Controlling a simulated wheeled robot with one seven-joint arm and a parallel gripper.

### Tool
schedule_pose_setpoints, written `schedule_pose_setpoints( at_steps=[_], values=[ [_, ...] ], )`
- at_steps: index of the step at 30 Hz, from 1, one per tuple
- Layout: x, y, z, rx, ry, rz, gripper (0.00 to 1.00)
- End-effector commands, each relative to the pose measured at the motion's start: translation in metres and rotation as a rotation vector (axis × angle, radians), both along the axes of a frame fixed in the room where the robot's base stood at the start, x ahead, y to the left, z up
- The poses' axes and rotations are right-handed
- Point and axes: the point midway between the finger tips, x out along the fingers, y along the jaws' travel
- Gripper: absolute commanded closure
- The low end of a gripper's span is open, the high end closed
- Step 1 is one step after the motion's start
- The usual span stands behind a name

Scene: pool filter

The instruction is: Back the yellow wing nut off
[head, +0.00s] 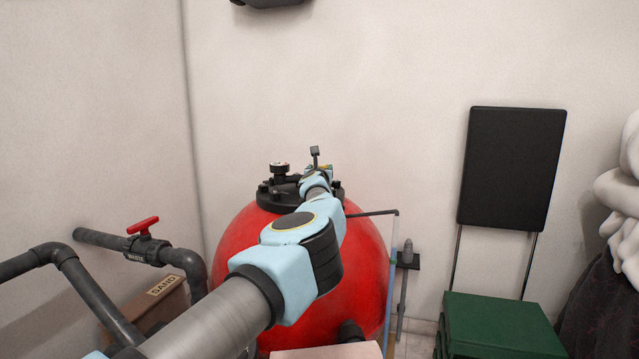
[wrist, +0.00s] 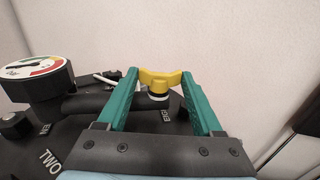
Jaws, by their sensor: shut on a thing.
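The yellow wing nut (wrist: 163,77) sits on a dark post at the top of the black filter lid (wrist: 85,135) in the wrist view. My gripper (wrist: 159,74) has one green finger on each side of it, and the fingertips meet the ends of its wings. The gripper is shut on the wing nut. In the head view, my arm reaches over the red tank (head: 365,260) to the lid, and my gripper (head: 318,170) is mostly hidden behind my own wrist. The thread under the nut is largely hidden.
A pressure gauge (wrist: 33,70) stands on the lid to the left of my fingers. Grey pipes with a red-handled valve (head: 143,226) are at the left in the head view. A green box (head: 497,325) and a folded black panel (head: 512,168) are at the right.

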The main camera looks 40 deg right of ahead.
Motion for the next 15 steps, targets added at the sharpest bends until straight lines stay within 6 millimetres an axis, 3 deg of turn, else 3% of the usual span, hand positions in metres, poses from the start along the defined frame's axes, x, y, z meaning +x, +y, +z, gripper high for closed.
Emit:
schedule_pose_setpoints(
  at_steps=[1,7,15],
  values=[
    [-0.0030,-0.0026,-0.0077,-0.001,-0.002,0.008,0.88],
    [-0.0046,-0.0043,-0.0078,0.000,0.000,0.086,0.88],
    [-0.0057,-0.0056,0.0005,0.003,0.000,0.210,0.88]
  ],
)
